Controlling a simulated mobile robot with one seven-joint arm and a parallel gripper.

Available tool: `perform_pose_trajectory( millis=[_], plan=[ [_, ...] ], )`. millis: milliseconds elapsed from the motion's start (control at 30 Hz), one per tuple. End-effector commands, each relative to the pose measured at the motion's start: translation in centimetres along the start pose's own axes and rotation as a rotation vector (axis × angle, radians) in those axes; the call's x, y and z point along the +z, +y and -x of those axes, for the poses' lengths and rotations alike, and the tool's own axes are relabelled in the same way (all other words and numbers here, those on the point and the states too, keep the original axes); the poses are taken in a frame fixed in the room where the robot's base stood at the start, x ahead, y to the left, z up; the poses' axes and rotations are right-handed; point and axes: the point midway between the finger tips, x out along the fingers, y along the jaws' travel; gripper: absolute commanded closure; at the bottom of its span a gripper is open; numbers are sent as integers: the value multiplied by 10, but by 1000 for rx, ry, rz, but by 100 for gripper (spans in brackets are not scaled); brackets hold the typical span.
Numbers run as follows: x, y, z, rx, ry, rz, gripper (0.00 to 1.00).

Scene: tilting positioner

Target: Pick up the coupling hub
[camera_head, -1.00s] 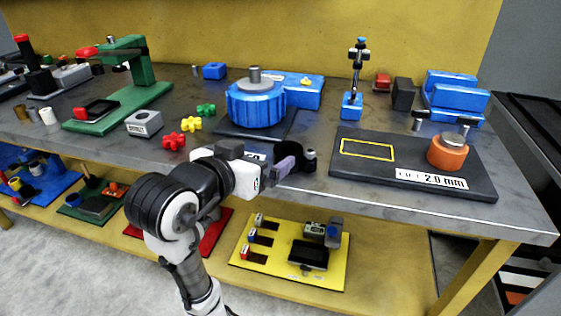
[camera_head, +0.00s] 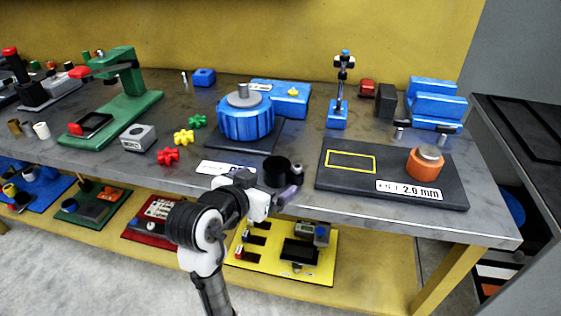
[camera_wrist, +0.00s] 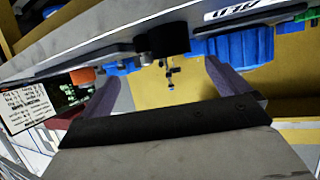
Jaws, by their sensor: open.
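A black cylindrical part (camera_head: 276,172), which looks like the coupling hub, stands at the front edge of the grey bench, in front of the blue tilting positioner (camera_head: 246,121). A small dark piece shows at its right side. My gripper (camera_head: 286,198) is just below and in front of it, partly hidden by my wrist. In the wrist view, which is upside down, the black part (camera_wrist: 162,39) hangs from the bench beyond the purple fingertips. My gripper (camera_wrist: 161,72) is open there, with nothing between its fingers.
A dark plate (camera_head: 335,183) with an orange round piece (camera_head: 424,164) lies to the right. Red (camera_head: 168,156), yellow (camera_head: 184,137) and green (camera_head: 198,121) star-shaped pieces lie left of the positioner. The bench's front edge (camera_head: 350,220) is close to my gripper; a lower shelf holds trays.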

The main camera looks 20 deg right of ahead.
Motion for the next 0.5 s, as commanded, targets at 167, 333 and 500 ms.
perform_pose_trajectory(
  millis=[167,333,500],
  plan=[
    [1,1,-37,6,-1,-1,0],
    [1,1,-51,4,0,-3,0],
    [0,-1,-67,5,-3,0,0]
  ],
)
